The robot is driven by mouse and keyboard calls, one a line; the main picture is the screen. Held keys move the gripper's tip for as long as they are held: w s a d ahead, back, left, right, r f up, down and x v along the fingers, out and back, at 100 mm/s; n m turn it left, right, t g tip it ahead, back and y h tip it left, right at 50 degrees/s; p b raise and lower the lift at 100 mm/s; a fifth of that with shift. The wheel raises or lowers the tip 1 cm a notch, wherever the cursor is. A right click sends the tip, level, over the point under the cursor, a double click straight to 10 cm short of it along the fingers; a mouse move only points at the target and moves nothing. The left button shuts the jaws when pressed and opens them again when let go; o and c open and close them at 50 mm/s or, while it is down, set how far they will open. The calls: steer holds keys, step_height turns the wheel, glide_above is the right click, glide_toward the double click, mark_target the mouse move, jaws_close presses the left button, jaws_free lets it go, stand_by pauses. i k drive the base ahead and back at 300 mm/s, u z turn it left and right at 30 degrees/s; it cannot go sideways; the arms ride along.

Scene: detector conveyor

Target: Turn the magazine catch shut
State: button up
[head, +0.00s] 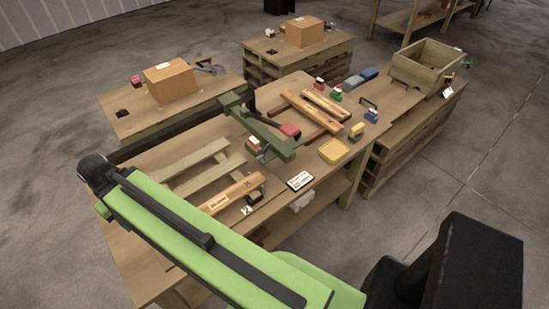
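I cannot clearly make out the magazine catch. A long wooden worktable (150,215) carries an olive-green arch (262,130), with a red block (290,130) beside its beam. Pale wooden rails (205,175) lie left of the arch. Wooden bars (312,112) lie on dark red rails to its right. A labelled wooden bar (232,193) lies nearer me, beside a small dark-and-yellow part (254,197). My green arm crosses the foreground from the lower right to a black joint at the left. My gripper does not show, and the arm hides part of the table's near side.
Cardboard boxes stand on a table (125,125) at left and on a pallet stack (262,72) behind. A yellow tray (333,151) and a white card (300,181) lie at the table's right. An open wooden crate (428,65) stands farther right.

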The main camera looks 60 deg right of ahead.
mark_target(262, 153)
steer(key=z, duration=0.1)
steer(key=k, duration=1.25)
steer(key=z, duration=0.9)
steer(key=i, duration=0.7)
steer(key=z, duration=0.05)
